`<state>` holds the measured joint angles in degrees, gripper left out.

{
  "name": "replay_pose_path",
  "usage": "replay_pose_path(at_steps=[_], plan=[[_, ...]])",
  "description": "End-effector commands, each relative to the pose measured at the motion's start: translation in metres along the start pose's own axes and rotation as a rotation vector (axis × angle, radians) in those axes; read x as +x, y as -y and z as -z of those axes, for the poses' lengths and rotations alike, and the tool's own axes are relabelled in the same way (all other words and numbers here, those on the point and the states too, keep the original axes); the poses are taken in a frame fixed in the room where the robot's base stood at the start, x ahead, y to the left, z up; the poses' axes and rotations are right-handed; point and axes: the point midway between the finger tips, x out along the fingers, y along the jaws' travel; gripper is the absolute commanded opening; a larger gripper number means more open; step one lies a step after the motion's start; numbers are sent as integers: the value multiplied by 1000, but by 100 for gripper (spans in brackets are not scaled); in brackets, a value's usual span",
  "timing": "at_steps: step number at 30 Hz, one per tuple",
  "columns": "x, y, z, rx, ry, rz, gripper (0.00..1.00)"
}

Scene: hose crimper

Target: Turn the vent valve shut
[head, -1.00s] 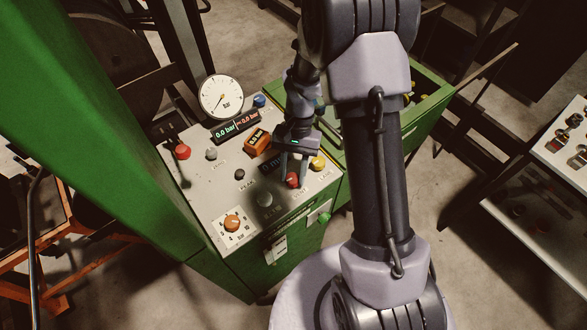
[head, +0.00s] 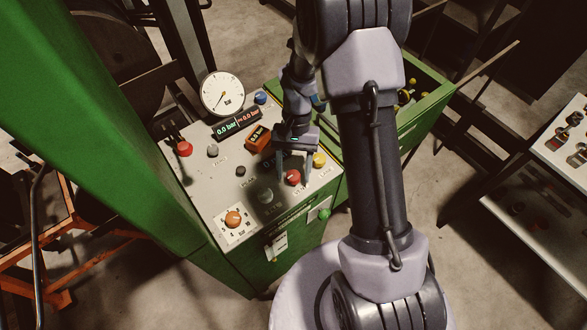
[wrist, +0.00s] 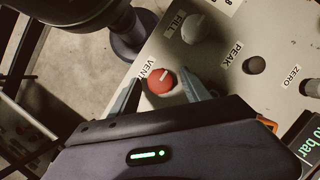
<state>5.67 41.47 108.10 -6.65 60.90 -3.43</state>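The vent valve is a round red knob (head: 293,177) near the front right of the grey panel. In the wrist view the red knob (wrist: 160,80) has a short white mark and stands beside the word VENT. My gripper (head: 294,173) points down at the panel over this knob. In the wrist view my gripper (wrist: 163,92) is open, with one finger to the left of the knob and one to the right. A gap seems to show between each finger and the knob. Whether the fingertips reach down around it I cannot tell.
Close by are a grey FILL knob (wrist: 195,27), a black PEAK button (wrist: 254,65) and a yellow knob (head: 319,160). An orange box (head: 258,138) sits behind the gripper. A red button (head: 185,149), a dial gauge (head: 222,93) and an orange knob (head: 233,219) are further left.

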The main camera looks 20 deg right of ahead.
Motion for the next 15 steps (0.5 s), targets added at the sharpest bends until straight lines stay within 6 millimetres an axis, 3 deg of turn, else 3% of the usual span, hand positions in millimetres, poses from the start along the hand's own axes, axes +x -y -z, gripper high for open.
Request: replay_pose_path(at_steps=[8, 11, 15], plan=[[-4, 0, 0, 1, -1, 1, 55], [-20, 0, 0, 0, -3, 2, 55], [-64, 0, -1, 1, -4, 2, 55]])
